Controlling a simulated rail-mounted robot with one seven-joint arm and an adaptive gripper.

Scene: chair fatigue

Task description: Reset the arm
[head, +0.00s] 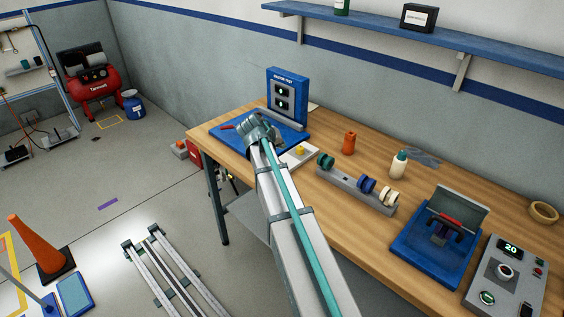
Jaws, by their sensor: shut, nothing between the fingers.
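My arm reaches up from the bottom middle of the head view to the left end of the workbench. My gripper (259,128) is at its far end, small in the picture, over or near a blue base plate (290,138) with an upright blue panel (287,92) behind it. It looks shut, with nothing seen in it; the arm partly hides the fingers, and I cannot tell whether they touch the plate. A red piece (228,127) shows just left of the gripper.
The wooden workbench (325,210) holds a rack of spools (355,188), an orange bottle (349,143), a white bottle (398,164), a blue clamp fixture (436,240) and a control box (505,278). A wall shelf (380,22) hangs above. An orange cone (36,245) stands on the floor.

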